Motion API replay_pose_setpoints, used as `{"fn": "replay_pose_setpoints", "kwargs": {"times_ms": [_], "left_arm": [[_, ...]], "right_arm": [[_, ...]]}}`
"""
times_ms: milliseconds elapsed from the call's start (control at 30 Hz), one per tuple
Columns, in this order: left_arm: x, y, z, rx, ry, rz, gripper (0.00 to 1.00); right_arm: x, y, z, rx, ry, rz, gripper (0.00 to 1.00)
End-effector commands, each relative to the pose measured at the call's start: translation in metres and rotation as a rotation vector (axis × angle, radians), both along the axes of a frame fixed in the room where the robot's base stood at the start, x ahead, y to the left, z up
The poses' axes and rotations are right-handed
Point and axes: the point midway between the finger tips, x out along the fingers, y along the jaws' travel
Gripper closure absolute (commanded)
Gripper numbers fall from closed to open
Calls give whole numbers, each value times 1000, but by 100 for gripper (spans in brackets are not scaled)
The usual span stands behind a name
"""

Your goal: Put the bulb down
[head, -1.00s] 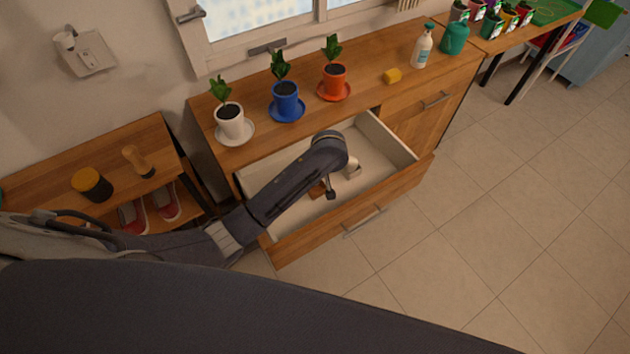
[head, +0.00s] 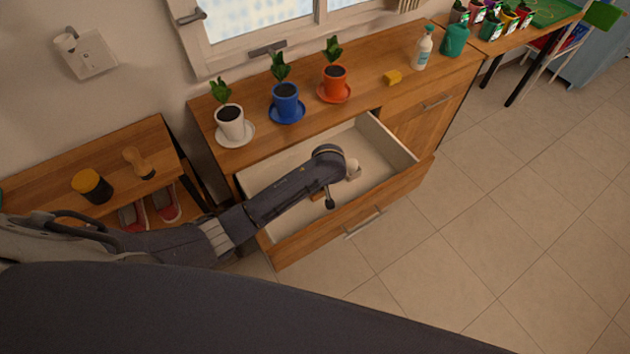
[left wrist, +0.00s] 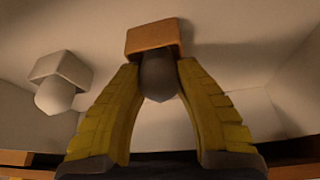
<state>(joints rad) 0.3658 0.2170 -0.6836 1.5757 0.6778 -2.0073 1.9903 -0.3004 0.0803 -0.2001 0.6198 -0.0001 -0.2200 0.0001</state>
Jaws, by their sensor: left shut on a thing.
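My left gripper (left wrist: 158,78) is shut on a bulb (left wrist: 160,82) with a rounded grey end and a square orange-brown base (left wrist: 153,37). The yellow fingers are on either side of it. In the head view my left arm reaches into the open drawer (head: 399,150), and the orange-brown base (head: 318,196) shows only in part beside the wrist. A second bulb, white with a white square base, lies in the drawer (left wrist: 57,85); it also shows to the right of the wrist in the head view (head: 353,170). Whether the held bulb touches the drawer floor is unclear. My right gripper is out of view.
Three potted plants, white (head: 231,123), blue (head: 286,98) and orange (head: 334,84), stand on saucers on the cabinet top. The drawer's right part is clear.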

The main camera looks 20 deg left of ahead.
Motion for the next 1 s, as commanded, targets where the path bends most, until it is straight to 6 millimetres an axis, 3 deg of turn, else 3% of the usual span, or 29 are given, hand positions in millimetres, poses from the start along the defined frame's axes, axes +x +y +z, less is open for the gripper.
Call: {"fn": "replay_pose_setpoints", "kwargs": {"times_ms": [367,400,567,1000], "left_arm": [[-2,-1,-10,-2,4,0,100],[-2,-1,-10,-3,5,0,62],[-4,-1,-12,-2,10,0,44],[0,0,-5,0,0,-1,42]], "right_arm": [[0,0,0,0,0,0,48],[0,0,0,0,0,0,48],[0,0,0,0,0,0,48],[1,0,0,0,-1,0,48]]}}
